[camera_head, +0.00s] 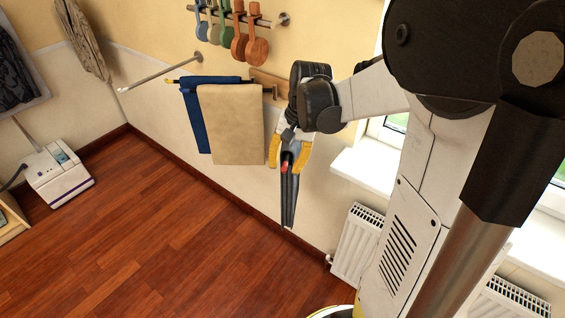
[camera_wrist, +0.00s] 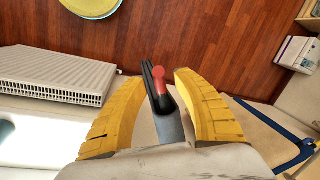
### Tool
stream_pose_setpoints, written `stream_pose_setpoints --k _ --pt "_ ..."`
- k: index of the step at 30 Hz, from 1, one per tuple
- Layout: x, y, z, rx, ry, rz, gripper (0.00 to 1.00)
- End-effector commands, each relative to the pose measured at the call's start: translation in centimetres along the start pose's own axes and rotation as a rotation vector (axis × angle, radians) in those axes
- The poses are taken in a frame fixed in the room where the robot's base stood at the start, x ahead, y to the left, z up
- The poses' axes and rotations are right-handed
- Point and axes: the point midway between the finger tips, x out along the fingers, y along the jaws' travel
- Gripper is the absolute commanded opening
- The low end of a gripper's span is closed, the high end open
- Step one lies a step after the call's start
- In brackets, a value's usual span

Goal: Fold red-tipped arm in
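The red-tipped arm is a dark bar of the wall rack (camera_head: 262,80), pointing out from the wall. Its red tip (camera_head: 285,166) shows between the fingers of my gripper (camera_head: 288,168). In the wrist view the red tip (camera_wrist: 159,84) lies in the gap of my gripper (camera_wrist: 158,77), with a yellow finger on each side and visible space on both sides. My gripper is open. A dark grey cloth (camera_head: 289,205) hangs below the red tip, seen nearly edge-on. My wrist hides the bar's wall end.
A metal rail (camera_head: 160,74) sticks out farther left. A radiator (camera_head: 357,243) stands at the right.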

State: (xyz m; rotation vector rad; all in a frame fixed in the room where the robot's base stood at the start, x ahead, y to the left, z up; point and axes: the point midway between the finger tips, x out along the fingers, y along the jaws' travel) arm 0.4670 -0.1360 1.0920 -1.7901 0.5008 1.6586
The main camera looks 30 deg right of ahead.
Motion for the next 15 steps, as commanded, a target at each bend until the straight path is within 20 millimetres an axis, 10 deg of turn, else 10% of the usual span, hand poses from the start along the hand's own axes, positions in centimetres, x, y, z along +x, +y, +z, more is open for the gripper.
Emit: stream_pose_setpoints --k 6,10,15 --pt "-0.03 0.0 0.01 0.0 0.0 0.0 0.35" --pt "-0.04 0.0 0.01 0.0 0.0 0.0 0.0" --pt "-0.03 0.01 0.02 0.0 0.0 0.0 0.0"
